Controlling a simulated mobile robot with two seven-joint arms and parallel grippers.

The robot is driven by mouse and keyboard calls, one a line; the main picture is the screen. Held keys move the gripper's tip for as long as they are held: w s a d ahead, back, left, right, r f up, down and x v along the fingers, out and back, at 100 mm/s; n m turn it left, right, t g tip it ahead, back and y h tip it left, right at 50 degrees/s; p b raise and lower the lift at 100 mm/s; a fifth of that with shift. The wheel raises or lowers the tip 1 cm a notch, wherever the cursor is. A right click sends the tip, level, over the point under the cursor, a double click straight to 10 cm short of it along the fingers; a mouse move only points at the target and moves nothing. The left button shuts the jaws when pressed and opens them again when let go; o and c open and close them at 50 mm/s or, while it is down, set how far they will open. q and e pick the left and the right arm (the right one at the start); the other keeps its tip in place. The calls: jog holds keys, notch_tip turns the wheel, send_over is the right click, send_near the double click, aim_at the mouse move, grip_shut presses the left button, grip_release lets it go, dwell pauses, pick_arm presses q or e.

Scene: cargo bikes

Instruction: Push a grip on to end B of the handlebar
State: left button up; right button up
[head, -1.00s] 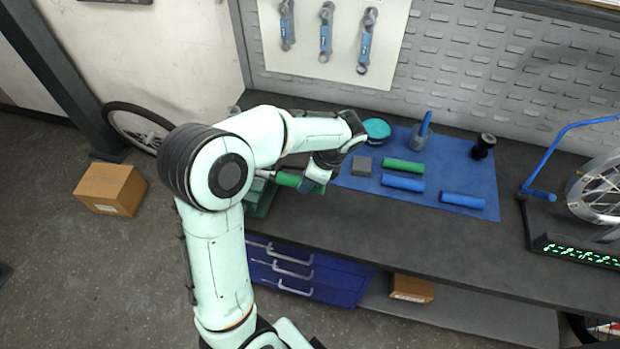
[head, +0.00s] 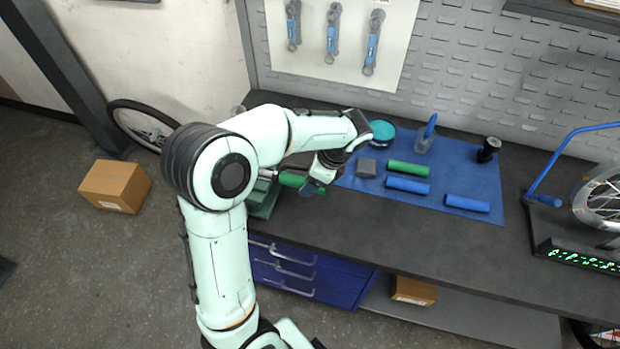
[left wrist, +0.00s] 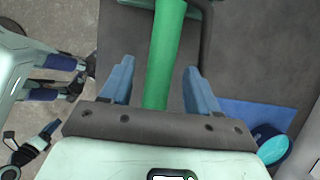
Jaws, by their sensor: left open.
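A green grip (head: 290,180) sits at the end of a metal handlebar (head: 268,173) held over a green stand (head: 262,200) at the bench's left end. How far the grip is on the bar cannot be told. My left gripper (head: 314,187) is at the grip's outer end. In the left wrist view, the green grip (left wrist: 165,55) runs between the open blue fingers of my left gripper (left wrist: 158,80), with a gap on both sides. Another green grip (head: 408,169) and two blue grips (head: 408,186) (head: 467,204) lie on the blue mat (head: 450,165). My right gripper is not seen.
A grey block (head: 366,167), a teal-topped tin (head: 382,131), a cup with a blue tool (head: 424,142) and a black cylinder (head: 488,149) stand on or near the mat. A wheel stand (head: 580,195) is at the right. The bench front is clear.

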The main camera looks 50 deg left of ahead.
pick_arm(q)
jog(key=p+v, duration=0.1)
jog(key=v, duration=1.1)
jog(key=shift+r+p, duration=0.3)
jog(key=shift+p, duration=0.05)
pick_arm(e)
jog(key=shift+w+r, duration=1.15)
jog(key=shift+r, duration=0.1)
